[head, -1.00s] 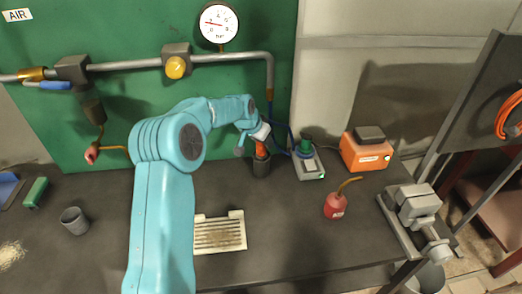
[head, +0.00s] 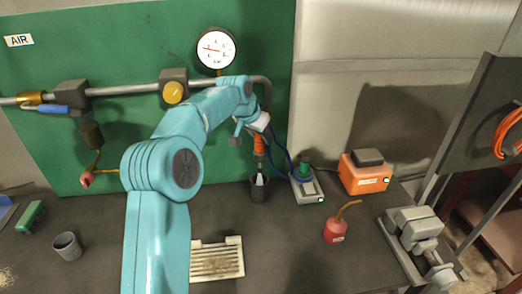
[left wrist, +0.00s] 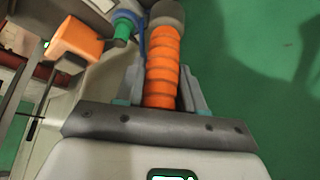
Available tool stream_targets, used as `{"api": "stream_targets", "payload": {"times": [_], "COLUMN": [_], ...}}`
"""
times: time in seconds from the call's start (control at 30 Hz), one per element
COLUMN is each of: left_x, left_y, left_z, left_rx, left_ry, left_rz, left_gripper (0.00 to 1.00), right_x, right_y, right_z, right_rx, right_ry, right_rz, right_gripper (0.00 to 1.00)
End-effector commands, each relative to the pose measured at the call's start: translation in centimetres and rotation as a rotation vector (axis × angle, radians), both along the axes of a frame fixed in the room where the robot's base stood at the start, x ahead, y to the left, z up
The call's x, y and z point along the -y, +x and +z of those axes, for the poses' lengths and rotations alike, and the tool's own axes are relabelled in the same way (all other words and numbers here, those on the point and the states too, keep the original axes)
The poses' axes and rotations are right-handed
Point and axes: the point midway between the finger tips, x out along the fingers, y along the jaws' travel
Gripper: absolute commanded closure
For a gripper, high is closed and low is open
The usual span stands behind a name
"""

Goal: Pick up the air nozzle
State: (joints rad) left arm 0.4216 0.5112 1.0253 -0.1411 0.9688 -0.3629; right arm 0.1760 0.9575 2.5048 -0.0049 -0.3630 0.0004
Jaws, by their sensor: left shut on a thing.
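The air nozzle (head: 259,145) has an orange ribbed grip, with a darker part below it. In the head view it hangs upright from my left gripper (head: 259,134), above a dark round holder (head: 258,190) on the bench. The left wrist view shows the orange grip (left wrist: 162,70) between the jaws of my left gripper (left wrist: 160,92), which are shut on it. A grey end piece (left wrist: 167,13) shows beyond the grip. I cannot tell whether the nozzle's lower tip is clear of the holder. My right gripper is out of view.
Right of the holder are a grey device with a green top (head: 305,185), an orange box (head: 364,174) and a red oil can (head: 335,230). A pipe (head: 130,90) with a gauge (head: 216,48) crosses behind. A slatted tray (head: 217,262) lies in front.

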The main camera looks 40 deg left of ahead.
Motion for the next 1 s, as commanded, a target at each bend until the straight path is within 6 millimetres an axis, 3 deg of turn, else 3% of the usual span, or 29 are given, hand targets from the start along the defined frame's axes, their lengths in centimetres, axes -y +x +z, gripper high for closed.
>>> {"api": "stream_targets", "payload": {"times": [0.03,0.1,0.4,0.7,1.0], "left_x": [0.0,0.1,0.8,1.5,1.9], "left_y": [0.0,-1.4,-7.7,-14.3,-17.5], "left_z": [1.2,0.4,0.3,0.5,0.7], "left_rx": [0.005,0.001,0.003,0.003,0.002], "left_ry": [0.002,0.001,0.002,0.002,0.002], "left_rz": [0.001,0.002,0.002,0.002,0.001], "left_gripper": [0.99,0.99,0.99,0.99,0.99], "right_x": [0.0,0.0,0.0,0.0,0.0], "right_y": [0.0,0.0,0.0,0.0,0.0], "right_z": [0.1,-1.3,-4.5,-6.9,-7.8], "right_rx": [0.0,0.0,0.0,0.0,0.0], "right_ry": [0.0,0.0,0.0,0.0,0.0], "right_rz": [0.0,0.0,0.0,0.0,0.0], "right_gripper": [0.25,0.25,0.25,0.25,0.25]}}
